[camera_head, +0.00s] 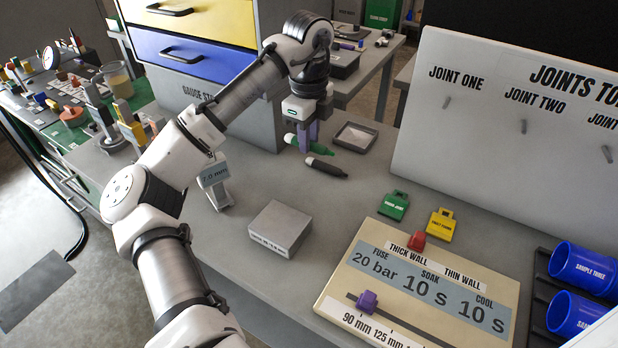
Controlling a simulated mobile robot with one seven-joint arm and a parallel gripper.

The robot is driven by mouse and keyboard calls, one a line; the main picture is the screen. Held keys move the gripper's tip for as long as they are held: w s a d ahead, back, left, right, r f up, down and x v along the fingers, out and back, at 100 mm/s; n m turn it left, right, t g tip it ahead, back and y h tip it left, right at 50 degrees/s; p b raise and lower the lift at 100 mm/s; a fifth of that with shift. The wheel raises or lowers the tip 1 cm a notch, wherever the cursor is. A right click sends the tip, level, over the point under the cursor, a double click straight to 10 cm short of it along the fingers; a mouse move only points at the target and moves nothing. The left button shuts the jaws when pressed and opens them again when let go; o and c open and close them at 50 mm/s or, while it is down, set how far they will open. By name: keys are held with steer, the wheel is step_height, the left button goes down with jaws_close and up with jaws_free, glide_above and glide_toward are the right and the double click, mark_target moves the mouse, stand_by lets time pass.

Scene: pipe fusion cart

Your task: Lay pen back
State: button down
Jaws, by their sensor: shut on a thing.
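My gripper (308,146) points down over the grey bench, with its purple-grey fingers shut on the green pen (324,151). The pen lies roughly level, its green ends showing on either side of the fingers. I cannot tell whether it touches the bench or is just above it. A black pen (326,168) lies on the bench just in front of it, nearly parallel. A small grey open tray (372,128) sits right of the gripper, close to the pens.
Drawers (185,58) stand behind my arm. In front are a grey block (280,228), a gauge labelled 7.0 mm (214,174), green (394,206) and yellow (441,225) tags, and a slider board (330,297). A white panel (450,130) and blue cups (580,268) are right.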

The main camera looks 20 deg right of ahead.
mark_target(309, 188)
step_height(309, 188, down, 12)
steer(key=shift+p, duration=1.25)
steer(key=shift+f, duration=0.1)
steer(key=c, duration=1.2)
jaws_free()
steer(key=shift+c, duration=0.2)
steer(key=shift+f, duration=0.1)
steer(key=shift+f+b, duration=0.1)
steer(key=shift+b, duration=0.45)
steer(key=r+b, duration=0.1)
steer(key=r, duration=0.6)
steer(key=r+b, duration=0.1)
steer(key=r, duration=0.6)
steer(key=shift+w+d, duration=0.15)
steer(key=shift+d, duration=0.05)
